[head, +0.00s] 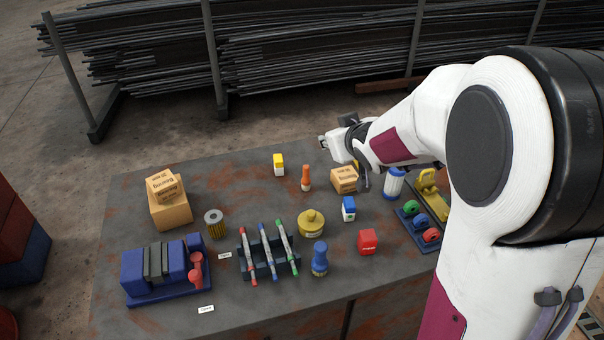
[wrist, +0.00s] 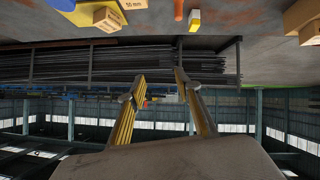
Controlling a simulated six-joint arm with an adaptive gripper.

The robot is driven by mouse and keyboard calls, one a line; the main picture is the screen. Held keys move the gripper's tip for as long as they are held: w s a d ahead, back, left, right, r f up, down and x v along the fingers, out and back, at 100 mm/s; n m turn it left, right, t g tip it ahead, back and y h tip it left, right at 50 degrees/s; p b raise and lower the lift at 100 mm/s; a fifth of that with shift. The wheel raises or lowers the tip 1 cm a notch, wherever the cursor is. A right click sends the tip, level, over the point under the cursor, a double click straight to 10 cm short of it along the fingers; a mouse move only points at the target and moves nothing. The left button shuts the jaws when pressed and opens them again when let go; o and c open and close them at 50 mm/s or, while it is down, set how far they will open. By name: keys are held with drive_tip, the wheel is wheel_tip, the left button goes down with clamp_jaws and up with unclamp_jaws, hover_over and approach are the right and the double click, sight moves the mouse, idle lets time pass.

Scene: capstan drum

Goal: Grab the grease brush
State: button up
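No item is clearly labelled as the grease brush. An upright orange-handled item with a pale lower end (head: 305,178) stands near the back middle of the table and looks brush-like. Part of its orange also shows at the top of the wrist view (wrist: 178,9). A blue knob-topped item (head: 319,258) near the front edge could also be a brush. My gripper is over the table's back right, its fingers hard to make out in the head view. In the wrist view, my gripper (wrist: 159,84) has two yellow fingers apart with nothing between them.
Cardboard boxes (head: 172,211), a yellow-white carton (head: 279,166), a pen rack (head: 287,270), a yellow tin (head: 311,224), a blue-white carton (head: 348,210) and a red block (head: 367,241) stand on the table (head: 140,200). Metal bar racks (head: 300,50) are behind.

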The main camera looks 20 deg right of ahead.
drive_tip(key=w+f+n+t+y, duration=0.1)
drive_tip(key=w+f+y, duration=0.1)
drive_tip(key=w+f, duration=0.35)
drive_tip(key=n+y, duration=0.1)
drive_tip(key=y, duration=0.2)
hover_over(308, 174)
drive_tip(key=s+d, duration=0.1)
drive_tip(key=s, duration=0.2)
wheel_tip(308, 174, down, 7)
drive_tip(key=shift+s+r+t, duration=0.15)
drive_tip(key=shift+s+t, duration=0.05)
drive_tip(key=shift+t, duration=0.1)
drive_tip(key=shift+d, duration=0.1)
drive_tip(key=shift+f, duration=2.9)
drive_tip(key=shift+f, duration=0.15)
drive_tip(key=shift+f, duration=0.5)
drive_tip(key=shift+x, duration=2.5)
